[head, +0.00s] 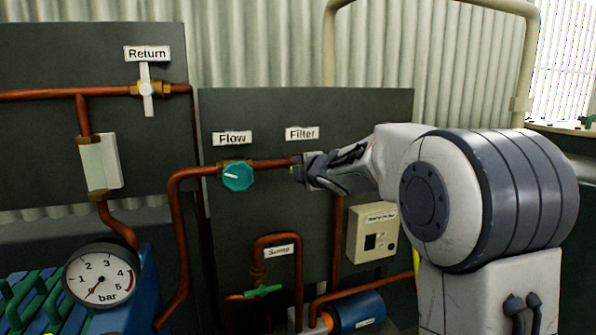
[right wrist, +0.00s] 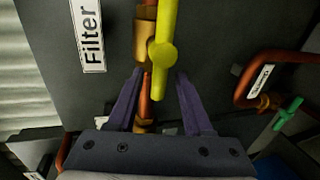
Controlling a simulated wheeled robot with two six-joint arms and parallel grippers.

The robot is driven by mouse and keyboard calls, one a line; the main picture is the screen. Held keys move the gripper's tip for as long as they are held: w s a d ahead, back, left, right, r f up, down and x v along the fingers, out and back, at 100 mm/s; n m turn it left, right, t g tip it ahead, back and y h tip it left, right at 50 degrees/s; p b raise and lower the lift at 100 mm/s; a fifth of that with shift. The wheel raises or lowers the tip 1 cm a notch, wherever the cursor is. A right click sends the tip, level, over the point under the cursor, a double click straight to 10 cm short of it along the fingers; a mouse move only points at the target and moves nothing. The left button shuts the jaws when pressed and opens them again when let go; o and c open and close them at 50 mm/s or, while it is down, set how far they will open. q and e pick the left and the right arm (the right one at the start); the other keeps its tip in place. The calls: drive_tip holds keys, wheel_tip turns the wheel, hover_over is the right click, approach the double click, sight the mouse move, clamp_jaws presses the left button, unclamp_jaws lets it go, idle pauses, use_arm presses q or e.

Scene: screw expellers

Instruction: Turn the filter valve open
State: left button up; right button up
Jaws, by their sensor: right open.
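The filter valve has a yellow lever (right wrist: 165,30) on a brass body (right wrist: 145,40), below the "Filter" label (head: 302,133). In the right wrist view the lever runs nearly along the copper pipe, slightly tilted. My right gripper (right wrist: 160,73) is open. Its two dark fingers stand on either side of the lever's near end, with visible gaps. In the head view my right gripper (head: 301,170) is at the valve and hides most of it; only a little yellow shows. My left gripper is not in view.
A teal Flow knob (head: 237,176) sits on the pipe just left of the valve. A green-handled Sump valve (head: 263,291) is below. A pressure gauge (head: 100,277) and the white Return handle (head: 146,89) are at left.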

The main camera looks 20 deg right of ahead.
drive_tip(key=p+v, duration=0.1)
drive_tip(key=v, duration=0.9)
drive_tip(key=s+a+f+m+g+p, duration=0.4)
drive_tip(key=s+a+f+m+g, duration=0.35)
drive_tip(key=s+a+f, duration=0.6)
drive_tip(key=s+a+f+m+g, duration=0.1)
drive_tip(key=s+f+g, duration=0.1)
drive_tip(key=s, duration=0.5)
drive_tip(key=s+a+f+m+g+p, duration=0.1)
drive_tip(key=s+a+f+g, duration=0.1)
drive_tip(key=s, duration=0.5)
drive_tip(key=s+a+f+m+g, duration=0.1)
drive_tip(key=s+f+m+g, duration=0.1)
drive_tip(key=s, duration=0.6)
drive_tip(key=shift+a+f+g, duration=0.2)
drive_tip(key=shift+f+g, duration=0.15)
drive_tip(key=shift+g, duration=0.4)
